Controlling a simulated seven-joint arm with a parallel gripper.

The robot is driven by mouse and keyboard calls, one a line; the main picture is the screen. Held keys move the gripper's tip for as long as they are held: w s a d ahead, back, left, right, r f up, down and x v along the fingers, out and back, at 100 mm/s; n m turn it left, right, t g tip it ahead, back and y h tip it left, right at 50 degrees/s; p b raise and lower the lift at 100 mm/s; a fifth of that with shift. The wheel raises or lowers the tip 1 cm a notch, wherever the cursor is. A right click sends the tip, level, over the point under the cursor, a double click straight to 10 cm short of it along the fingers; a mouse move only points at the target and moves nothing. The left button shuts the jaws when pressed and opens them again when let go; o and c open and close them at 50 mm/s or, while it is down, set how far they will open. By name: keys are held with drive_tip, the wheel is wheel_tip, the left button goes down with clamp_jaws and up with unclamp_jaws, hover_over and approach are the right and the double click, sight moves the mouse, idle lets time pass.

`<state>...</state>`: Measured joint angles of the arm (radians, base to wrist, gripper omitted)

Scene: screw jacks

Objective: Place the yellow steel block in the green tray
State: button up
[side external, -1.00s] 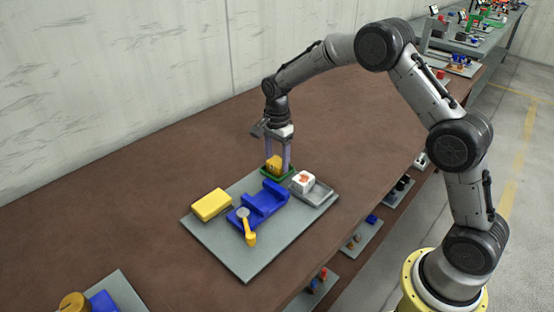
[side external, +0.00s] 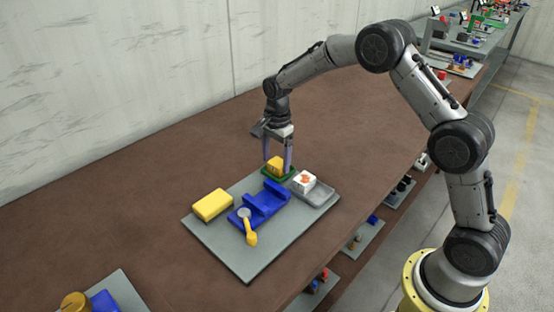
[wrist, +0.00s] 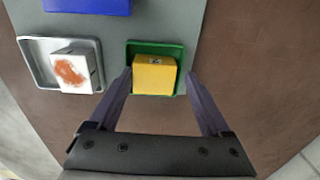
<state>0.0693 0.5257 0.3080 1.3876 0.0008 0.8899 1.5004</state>
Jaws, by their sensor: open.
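The yellow steel block (side external: 275,165) sits in the green tray (side external: 266,175) at the back corner of the grey board. In the wrist view the yellow block (wrist: 154,75) rests inside the green tray (wrist: 155,46), with the tray's rim showing around it. My gripper (side external: 277,168) is open above the tray. In the wrist view its two fingers (wrist: 158,78) stand apart on either side of the block, with gaps between them and it. The lower part of the block is partly hidden by the fingers in the side view.
A grey tray (side external: 321,197) holds a white block with an orange-red patch (side external: 303,182). A blue screw-jack fixture (side external: 264,205) with a yellow handle (side external: 250,238) stands mid-board. A larger yellow block (side external: 212,204) lies at the board's left. Brown table around the board is mostly clear.

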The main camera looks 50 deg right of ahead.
sight(278, 162)
drive_tip(key=shift+s+f+g, duration=0.3)
drive_tip(key=shift+s+f, duration=0.25)
drive_tip(key=shift+f, duration=0.2)
wheel_tip(278, 162, up, 14)
drive_tip(key=shift+w+f, duration=0.15)
drive_tip(key=s+a+r+n+t, duration=0.25)
drive_tip(key=s+r+n, duration=0.65)
drive_tip(key=s, duration=0.5)
drive_tip(key=s+a+f+n+t, duration=0.1)
drive_tip(key=s+f+n+t, duration=0.2)
drive_tip(key=s+n, duration=0.6)
drive_tip(key=s, duration=1)
